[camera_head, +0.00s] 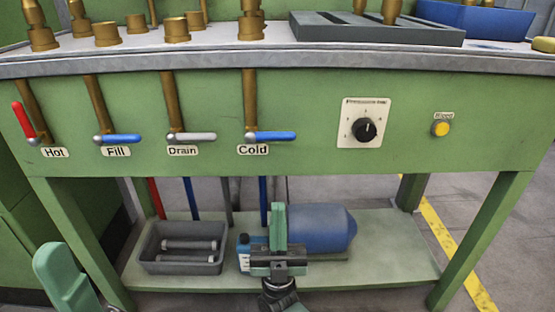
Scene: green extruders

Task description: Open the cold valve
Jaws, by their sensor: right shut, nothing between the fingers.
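The cold valve has a blue lever (273,136) on the green front panel, above the "Cold" label (253,150). The lever lies level and points right from its pivot, crosswise to the upright brass pipe (249,95). My right gripper (279,212) is in the lower middle, below the valve and apart from it in the picture. It is shut and empty, in front of the lower shelf. A green rounded part of mine (63,275) shows at the bottom left; my left gripper's fingers do not show.
Other levers are the red hot one (24,119), blue fill one (122,139) and grey drain one (196,137). A dial (365,130) and yellow button (440,128) sit right. The lower shelf (390,240) holds a grey bin (150,262) and blue tank (325,228).

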